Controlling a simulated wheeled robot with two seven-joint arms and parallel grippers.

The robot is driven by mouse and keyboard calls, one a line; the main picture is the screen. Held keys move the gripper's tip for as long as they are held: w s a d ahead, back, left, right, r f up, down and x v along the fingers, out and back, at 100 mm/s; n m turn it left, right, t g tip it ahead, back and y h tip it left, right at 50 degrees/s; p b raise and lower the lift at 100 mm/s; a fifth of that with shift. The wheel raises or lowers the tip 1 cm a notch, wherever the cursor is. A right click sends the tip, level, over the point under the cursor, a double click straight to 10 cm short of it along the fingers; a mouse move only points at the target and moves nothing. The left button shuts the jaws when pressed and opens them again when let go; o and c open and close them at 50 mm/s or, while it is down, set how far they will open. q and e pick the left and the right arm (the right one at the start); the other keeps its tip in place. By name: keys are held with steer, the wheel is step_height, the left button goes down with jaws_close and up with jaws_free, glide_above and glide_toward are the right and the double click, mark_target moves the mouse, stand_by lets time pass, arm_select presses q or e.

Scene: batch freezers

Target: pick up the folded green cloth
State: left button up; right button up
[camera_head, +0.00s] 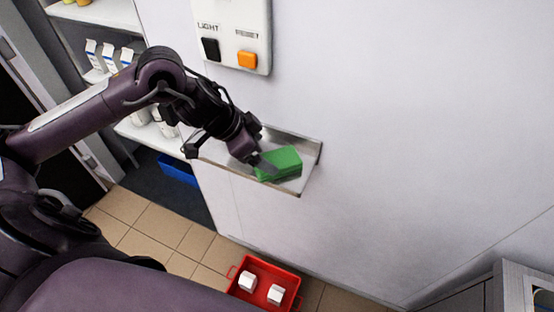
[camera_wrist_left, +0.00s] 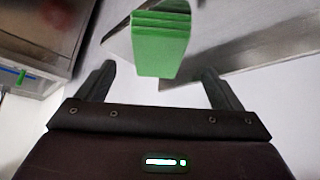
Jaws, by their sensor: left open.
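The folded green cloth (camera_head: 281,163) lies on a small metal wall shelf (camera_head: 309,171) in the head view. In the left wrist view the cloth (camera_wrist_left: 160,45) shows its folded layers ahead of the fingers, roughly centred between them. My left gripper (camera_head: 266,166) is at the cloth's left side in the head view, and its fingers are spread apart in the left wrist view (camera_wrist_left: 160,82). Nothing is held between them. Whether a finger touches the cloth I cannot tell. My right gripper is not in view.
A wall panel with a black switch (camera_head: 210,49) and an orange switch (camera_head: 246,59) is above the shelf. A red crate (camera_head: 264,270) with white boxes stands on the tiled floor below. Shelving with cartons (camera_head: 108,57) and a blue bin (camera_head: 178,170) are at left.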

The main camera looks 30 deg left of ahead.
arm_select(q)
steer(key=x, duration=0.2)
steer(key=p+x, duration=0.1)
steer(key=x, duration=0.1)
steer(key=shift+d, duration=0.25)
steer(key=shift+w+d+f, duration=0.1)
steer(key=shift+w+f, duration=0.1)
steer(key=shift+f, duration=0.2)
steer(key=c, duration=1.2)
steer(key=shift+o, duration=0.2)
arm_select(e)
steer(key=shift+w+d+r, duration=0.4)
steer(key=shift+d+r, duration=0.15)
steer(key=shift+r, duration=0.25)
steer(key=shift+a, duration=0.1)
arm_select(q)
steer(key=shift+r, duration=0.7)
step_height(320, 180, up, 8)
step_height(320, 180, up, 11)
steer(key=p, duration=0.4)
glide_above(279, 158)
steer(key=s, duration=0.1)
steer(key=shift+a+f, duration=0.15)
steer(key=shift+a, duration=0.3)
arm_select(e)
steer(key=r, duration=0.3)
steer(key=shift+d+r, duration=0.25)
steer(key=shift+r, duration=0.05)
